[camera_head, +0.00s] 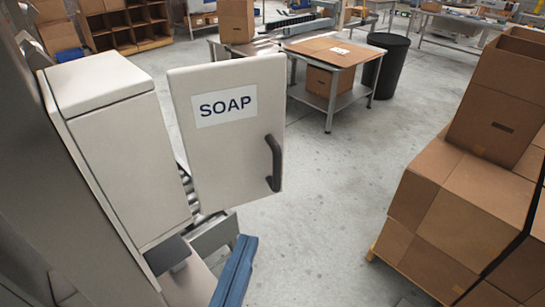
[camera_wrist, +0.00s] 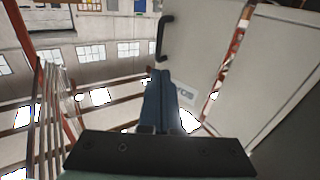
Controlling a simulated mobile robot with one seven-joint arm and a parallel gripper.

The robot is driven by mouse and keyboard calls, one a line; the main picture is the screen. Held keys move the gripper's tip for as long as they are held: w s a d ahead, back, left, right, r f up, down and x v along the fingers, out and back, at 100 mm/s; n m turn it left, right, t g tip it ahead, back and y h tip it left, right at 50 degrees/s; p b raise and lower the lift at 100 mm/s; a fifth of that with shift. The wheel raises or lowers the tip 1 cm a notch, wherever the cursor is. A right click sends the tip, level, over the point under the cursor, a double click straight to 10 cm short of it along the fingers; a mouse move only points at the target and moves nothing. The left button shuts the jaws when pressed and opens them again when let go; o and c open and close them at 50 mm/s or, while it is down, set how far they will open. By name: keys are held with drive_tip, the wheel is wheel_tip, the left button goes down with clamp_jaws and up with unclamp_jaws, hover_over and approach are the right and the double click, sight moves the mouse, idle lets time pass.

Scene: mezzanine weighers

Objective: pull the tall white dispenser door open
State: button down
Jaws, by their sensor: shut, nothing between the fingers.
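The white dispenser (camera_head: 125,160) stands at the left in the head view. Its white door (camera_head: 225,165), with a SOAP label (camera_head: 224,106) and a dark upright handle (camera_head: 273,162) near its right edge, stands out from the body at an angle. In the wrist view the door (camera_wrist: 205,50) and handle (camera_wrist: 164,38) are at the top, with a gap between door and dispenser body (camera_wrist: 268,85). My gripper (camera_head: 243,242) is below the door, apart from the handle. Its blue fingers (camera_wrist: 160,74) are shut and empty. The hinge is not clear.
Stacked cardboard boxes (camera_head: 450,215) on a pallet stand at the right. A table (camera_head: 335,50) with a box beneath and a black bin (camera_head: 386,66) are behind. The grey floor (camera_head: 330,185) between the door and the boxes is clear.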

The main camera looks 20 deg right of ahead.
drive_tip(key=s+y+p, duration=0.1)
drive_tip(key=s, duration=0.2)
drive_tip(key=p, duration=0.3)
approach(276, 175)
drive_tip(key=x, duration=0.5)
drive_tip(key=shift+w+d+r, duration=0.1)
drive_tip(key=shift+r, duration=0.1)
drive_tip(key=shift+w+d+f, duration=0.15)
drive_tip(key=shift+w+d, duration=0.25)
drive_tip(key=shift+w, duration=0.25)
drive_tip(key=shift+f, duration=0.1)
